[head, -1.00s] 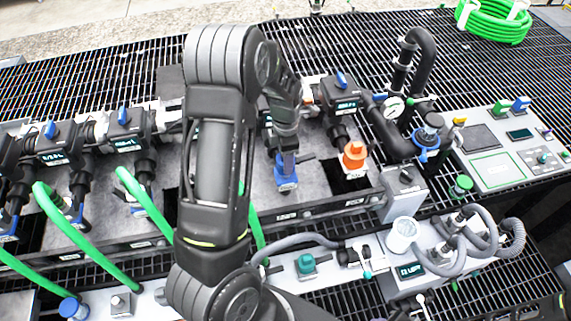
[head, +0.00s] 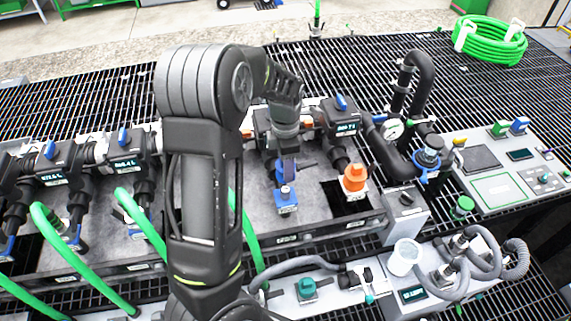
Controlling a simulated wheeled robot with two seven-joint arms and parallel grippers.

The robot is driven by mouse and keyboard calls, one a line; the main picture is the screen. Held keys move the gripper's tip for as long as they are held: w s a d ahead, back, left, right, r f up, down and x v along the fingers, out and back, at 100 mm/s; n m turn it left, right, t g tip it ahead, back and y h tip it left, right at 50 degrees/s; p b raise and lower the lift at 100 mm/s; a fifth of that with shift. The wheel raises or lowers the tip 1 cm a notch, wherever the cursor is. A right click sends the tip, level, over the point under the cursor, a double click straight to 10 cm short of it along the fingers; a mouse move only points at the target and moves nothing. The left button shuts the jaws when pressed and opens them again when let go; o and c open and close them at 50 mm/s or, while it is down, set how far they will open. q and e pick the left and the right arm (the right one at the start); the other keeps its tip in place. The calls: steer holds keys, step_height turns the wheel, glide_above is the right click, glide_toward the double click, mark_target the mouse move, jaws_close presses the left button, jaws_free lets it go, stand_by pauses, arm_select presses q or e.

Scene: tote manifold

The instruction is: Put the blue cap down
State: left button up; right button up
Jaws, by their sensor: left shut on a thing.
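My left gripper (head: 287,185) points down in front of the manifold, with its arm across the middle of the view. It is shut on the blue cap (head: 287,206), a small blue piece low at its fingertips. The fingers partly cover the cap, and I cannot tell whether the cap touches the grey manifold deck (head: 318,209) or the pipe behind it. My right gripper is not in view.
An orange cap (head: 354,179) sits just right of my left gripper. Green hoses (head: 141,222) run at the left. A white cup (head: 403,257) and grey hoses (head: 481,262) stand at the lower right. Dark grating (head: 330,71) lies behind.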

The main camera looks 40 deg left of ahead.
arm_select(q)
steer(key=shift+w+d, duration=0.1)
steer(key=w+d+r+m, duration=0.3)
steer(key=d+m, duration=0.6)
steer(key=m, duration=0.5)
steer(key=w+d+r+m, duration=0.2)
steer(key=d+r+m, duration=0.1)
steer(key=d+m, duration=0.7)
steer(key=m, duration=0.4)
steer(key=shift+w+d, duration=0.15)
steer(key=shift+w, duration=0.25)
